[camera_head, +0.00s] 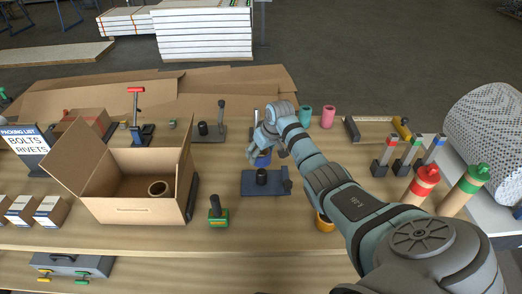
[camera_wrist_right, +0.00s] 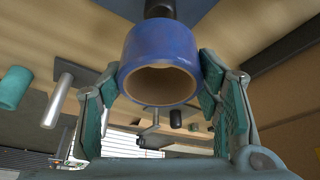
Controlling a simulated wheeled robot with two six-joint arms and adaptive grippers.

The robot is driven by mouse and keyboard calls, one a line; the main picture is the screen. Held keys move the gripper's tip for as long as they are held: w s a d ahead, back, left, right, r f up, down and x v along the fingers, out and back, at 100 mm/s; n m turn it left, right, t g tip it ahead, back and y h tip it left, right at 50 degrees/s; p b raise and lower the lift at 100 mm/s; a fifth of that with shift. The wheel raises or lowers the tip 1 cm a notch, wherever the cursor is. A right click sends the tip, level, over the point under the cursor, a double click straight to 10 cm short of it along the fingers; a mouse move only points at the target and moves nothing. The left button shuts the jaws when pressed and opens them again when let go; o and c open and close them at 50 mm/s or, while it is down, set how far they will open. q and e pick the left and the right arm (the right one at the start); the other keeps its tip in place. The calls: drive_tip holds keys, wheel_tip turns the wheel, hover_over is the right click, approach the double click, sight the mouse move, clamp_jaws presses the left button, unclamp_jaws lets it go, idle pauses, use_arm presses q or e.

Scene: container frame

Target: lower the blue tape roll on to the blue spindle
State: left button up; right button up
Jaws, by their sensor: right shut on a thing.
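The blue tape roll (camera_head: 263,158) is held in my right gripper (camera_head: 261,147) above the bench, just behind a dark blue base with a short black post, the spindle (camera_head: 261,177). In the right wrist view the roll (camera_wrist_right: 160,62) sits between the two fingers of the gripper (camera_wrist_right: 160,75), its brown hollow core facing the camera. The spindle's black post (camera_wrist_right: 160,9) shows at the top, partly behind the roll's edge. No post shows inside the core. The exact gap between roll and post cannot be told. My left gripper is not in view.
An open cardboard box (camera_head: 130,210) with a roll inside stands to the left. A green-based tool (camera_head: 217,213) stands left of the spindle. Pink (camera_head: 328,117) and teal (camera_head: 305,115) cylinders stand behind. Red-banded (camera_head: 423,182) and green-banded (camera_head: 467,187) rolls stand right.

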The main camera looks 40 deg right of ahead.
sight(262, 171)
drive_tip(key=shift+s+f+b, duration=0.1)
drive_tip(key=shift+f+b, duration=3.1)
drive_tip(key=shift+f, duration=1.9)
drive_tip(key=o, duration=1.2)
drive_tip(key=shift+o, duration=0.2)
drive_tip(key=shift+r, duration=0.1)
drive_tip(key=v, duration=1.2)
